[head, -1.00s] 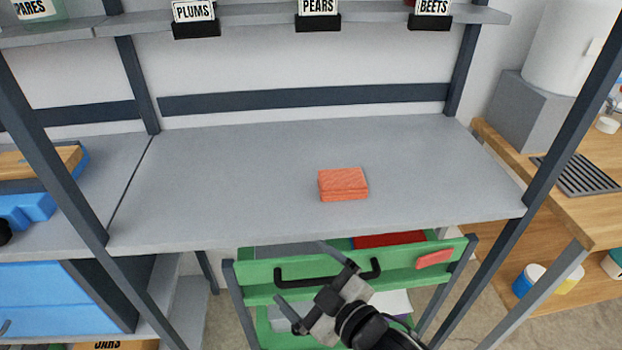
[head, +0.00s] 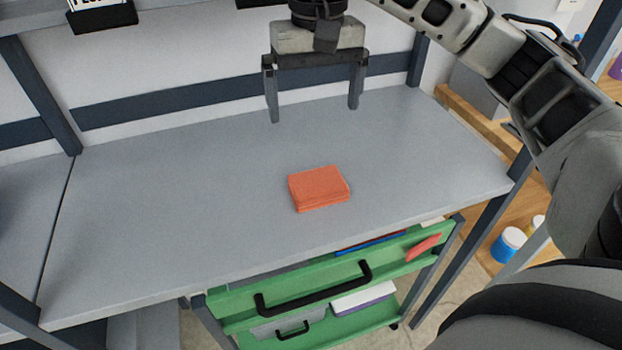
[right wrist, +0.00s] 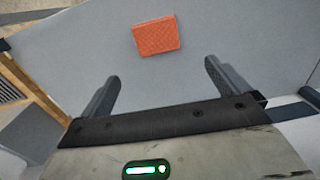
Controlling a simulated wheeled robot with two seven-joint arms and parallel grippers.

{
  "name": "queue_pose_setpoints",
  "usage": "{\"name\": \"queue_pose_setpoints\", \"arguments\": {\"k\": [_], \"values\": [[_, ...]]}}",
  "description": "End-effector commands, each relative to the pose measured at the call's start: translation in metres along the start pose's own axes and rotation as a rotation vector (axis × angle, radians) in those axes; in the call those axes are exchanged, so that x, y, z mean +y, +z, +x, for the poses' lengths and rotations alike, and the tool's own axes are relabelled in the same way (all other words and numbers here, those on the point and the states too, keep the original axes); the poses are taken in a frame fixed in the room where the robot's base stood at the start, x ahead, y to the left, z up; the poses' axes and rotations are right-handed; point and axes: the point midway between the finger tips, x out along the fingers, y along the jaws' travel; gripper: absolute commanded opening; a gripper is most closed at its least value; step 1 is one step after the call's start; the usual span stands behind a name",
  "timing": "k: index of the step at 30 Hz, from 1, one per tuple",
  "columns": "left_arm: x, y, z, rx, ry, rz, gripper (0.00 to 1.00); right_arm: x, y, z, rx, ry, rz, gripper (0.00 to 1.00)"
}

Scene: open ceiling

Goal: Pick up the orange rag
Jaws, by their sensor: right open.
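The orange rag (head: 320,188) is a folded, flat pad on the grey shelf (head: 190,210), near its front edge. My right gripper (head: 315,115) is open and empty above the shelf, behind the rag in the head view, with its fingers pointing down. In the right wrist view the rag (right wrist: 157,36) lies beyond the two spread fingertips (right wrist: 162,70), a little left of centre, and nothing touches it. My left gripper is not in view.
A green cart (head: 310,300) with black handles stands below the shelf's front edge. Dark upright posts (head: 470,265) frame the shelf. A wooden counter (head: 530,195) is at the right. The shelf surface around the rag is clear.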

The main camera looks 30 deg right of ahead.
Motion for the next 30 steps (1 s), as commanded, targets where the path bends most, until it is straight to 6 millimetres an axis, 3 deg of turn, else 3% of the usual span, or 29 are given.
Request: {"name": "queue_pose_setpoints", "arguments": {"k": [4,13,23,30], "values": [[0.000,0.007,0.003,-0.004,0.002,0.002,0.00,0.007,-0.002,0.018,0.008,0.029,-0.008,1.00],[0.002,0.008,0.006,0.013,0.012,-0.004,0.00,0.007,-0.001,0.081,0.006,0.024,-0.008,1.00],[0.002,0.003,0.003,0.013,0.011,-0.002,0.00,0.008,0.000,0.107,0.010,0.023,-0.007,1.00],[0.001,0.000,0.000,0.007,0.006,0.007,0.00,0.008,0.006,0.142,0.007,0.023,-0.007,1.00]]}}
